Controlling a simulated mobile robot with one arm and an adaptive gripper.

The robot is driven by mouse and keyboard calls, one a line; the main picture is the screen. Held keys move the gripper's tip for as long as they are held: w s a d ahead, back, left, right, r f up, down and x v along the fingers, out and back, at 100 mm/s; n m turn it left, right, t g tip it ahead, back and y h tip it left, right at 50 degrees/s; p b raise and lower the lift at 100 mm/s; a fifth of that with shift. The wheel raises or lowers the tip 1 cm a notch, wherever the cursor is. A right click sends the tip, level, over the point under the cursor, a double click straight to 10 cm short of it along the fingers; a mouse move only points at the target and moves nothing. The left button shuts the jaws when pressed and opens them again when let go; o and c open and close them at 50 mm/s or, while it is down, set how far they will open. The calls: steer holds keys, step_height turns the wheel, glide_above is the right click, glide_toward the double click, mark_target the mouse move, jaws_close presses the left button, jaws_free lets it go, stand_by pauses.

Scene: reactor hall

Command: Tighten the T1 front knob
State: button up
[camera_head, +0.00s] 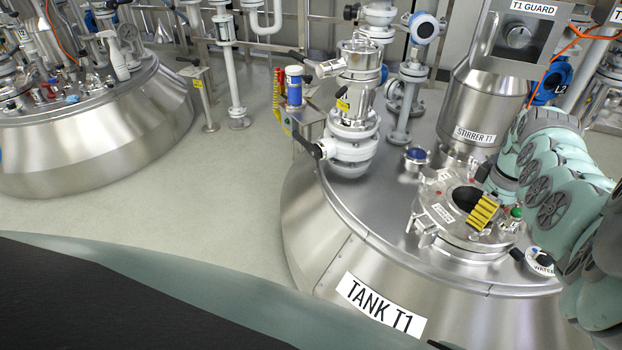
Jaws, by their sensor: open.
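Tank T1 (330,262) is a large steel vessel at the right, with a "TANK T1" label on its front. On its top is a round steel lid (437,213) with small labels and clamp fittings around its rim. My gripper (482,213), with yellow ribbed fingers, is over the right part of this lid, reached by my arm from the right. It is open, and I see nothing held in it. I cannot pick out the T1 front knob for certain; the fingers hide part of the lid. A small green-topped fitting (516,212) shows just right of the fingers.
The STIRRER T1 housing (480,110) and T1 GUARD box (517,36) rise behind the lid. A white valve assembly (352,130) stands on the tank's left side. A blue-capped fitting (416,155) is behind the lid. Open floor (235,175) separates another tank (100,140).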

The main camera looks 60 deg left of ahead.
step_height(320, 180, up, 9)
stand_by(0.5)
steer(key=shift+o, duration=0.2)
